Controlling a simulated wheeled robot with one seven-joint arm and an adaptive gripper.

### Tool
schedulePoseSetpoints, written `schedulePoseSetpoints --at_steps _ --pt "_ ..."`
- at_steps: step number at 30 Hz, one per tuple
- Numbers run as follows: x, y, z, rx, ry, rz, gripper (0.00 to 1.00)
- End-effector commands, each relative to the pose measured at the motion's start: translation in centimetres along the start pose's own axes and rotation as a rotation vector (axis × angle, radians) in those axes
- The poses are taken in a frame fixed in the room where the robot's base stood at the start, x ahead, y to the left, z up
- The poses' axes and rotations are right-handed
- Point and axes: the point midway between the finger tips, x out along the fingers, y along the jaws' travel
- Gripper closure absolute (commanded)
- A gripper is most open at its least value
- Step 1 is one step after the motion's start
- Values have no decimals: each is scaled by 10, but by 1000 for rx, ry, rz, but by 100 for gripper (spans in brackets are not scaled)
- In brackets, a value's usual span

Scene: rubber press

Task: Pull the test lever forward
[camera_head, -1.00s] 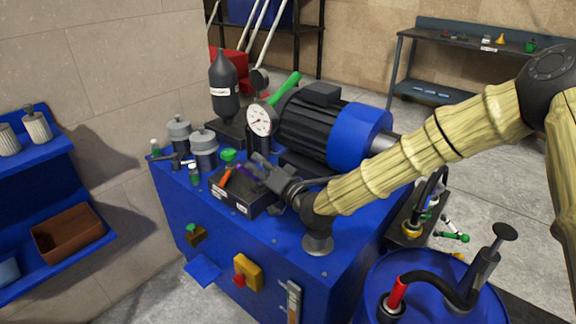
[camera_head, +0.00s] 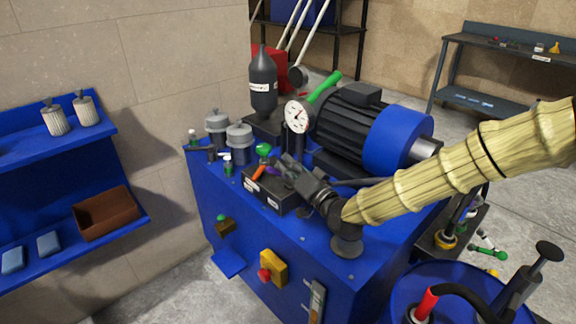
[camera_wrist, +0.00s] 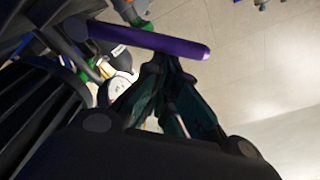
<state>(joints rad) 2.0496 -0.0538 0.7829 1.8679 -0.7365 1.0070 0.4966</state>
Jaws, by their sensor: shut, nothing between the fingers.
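A dark valve box (camera_head: 262,197) with white labels stands on the blue press cabinet. On it are an orange-handled lever (camera_head: 259,173), a purple-handled lever (camera_head: 272,171) and a green knob (camera_head: 263,149). The labels are too small to read, so I cannot tell which lever is the test lever. My gripper (camera_head: 289,163) is shut and empty, just right of the purple lever. In the wrist view the purple handle (camera_wrist: 150,41) lies crosswise just beyond my fingertips (camera_wrist: 160,68). I cannot tell whether they touch it.
A motor (camera_head: 368,128), a pressure gauge (camera_head: 298,115) and a black accumulator (camera_head: 263,82) stand behind the box. Grey canisters (camera_head: 239,142) stand to its left. A long green handle (camera_head: 324,87) rises by the gauge. A blue drum (camera_head: 395,292) stands at front right.

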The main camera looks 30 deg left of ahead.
Motion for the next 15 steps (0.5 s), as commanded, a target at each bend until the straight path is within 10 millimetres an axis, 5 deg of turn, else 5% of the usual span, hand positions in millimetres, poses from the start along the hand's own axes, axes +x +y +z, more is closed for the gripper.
schedulePoseSetpoints --at_steps 8,15 --pt "1 -2 -5 0 0 1 100" --pt "5 -6 -34 -1 6 5 100"
